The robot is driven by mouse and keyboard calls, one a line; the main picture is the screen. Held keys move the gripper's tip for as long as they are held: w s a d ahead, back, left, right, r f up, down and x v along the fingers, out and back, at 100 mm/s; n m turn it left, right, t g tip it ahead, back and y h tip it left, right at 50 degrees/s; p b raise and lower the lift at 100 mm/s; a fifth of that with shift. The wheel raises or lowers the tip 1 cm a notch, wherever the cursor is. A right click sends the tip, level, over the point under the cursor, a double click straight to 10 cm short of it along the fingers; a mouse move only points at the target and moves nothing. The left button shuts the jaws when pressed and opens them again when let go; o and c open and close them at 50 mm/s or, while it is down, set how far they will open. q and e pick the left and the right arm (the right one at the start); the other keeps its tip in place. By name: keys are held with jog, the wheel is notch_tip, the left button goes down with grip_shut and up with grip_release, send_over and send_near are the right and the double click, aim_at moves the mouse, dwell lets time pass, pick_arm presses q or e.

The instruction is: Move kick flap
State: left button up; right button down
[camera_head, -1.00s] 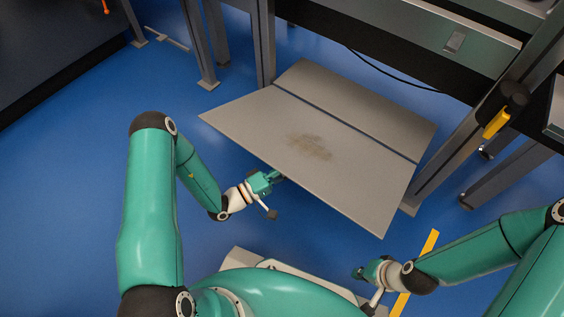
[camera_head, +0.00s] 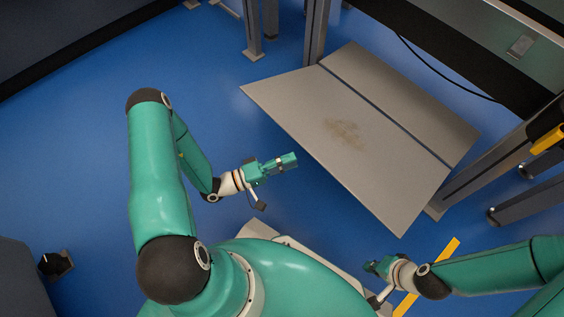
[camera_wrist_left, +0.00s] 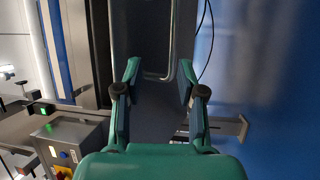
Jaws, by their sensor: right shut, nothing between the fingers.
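The kick flap (camera_head: 365,175) looks like a grey panel with a brown scuff, standing out over the floor at a slant. A seam divides it from a second grey panel (camera_head: 400,100) behind. My left gripper (camera_head: 293,160) is left of the flap's near edge, with a gap of blue floor between in the head view. In the left wrist view its fingers (camera_wrist_left: 159,70) are apart, and nothing is seen held. My right gripper (camera_head: 372,266) is shut and empty, below the flap's near corner in the picture. The flap cannot be made out surely in the left wrist view.
Grey posts (camera_head: 316,30) and a slanting beam (camera_head: 490,163) flank the panels. A black cable (camera_head: 440,75) hangs behind. A yellow floor strip (camera_head: 430,275) lies near my right gripper. The left wrist view shows a control box (camera_wrist_left: 65,145). Blue floor at left is open.

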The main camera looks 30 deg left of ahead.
pick_arm(q)
jog(key=shift+v, duration=0.9)
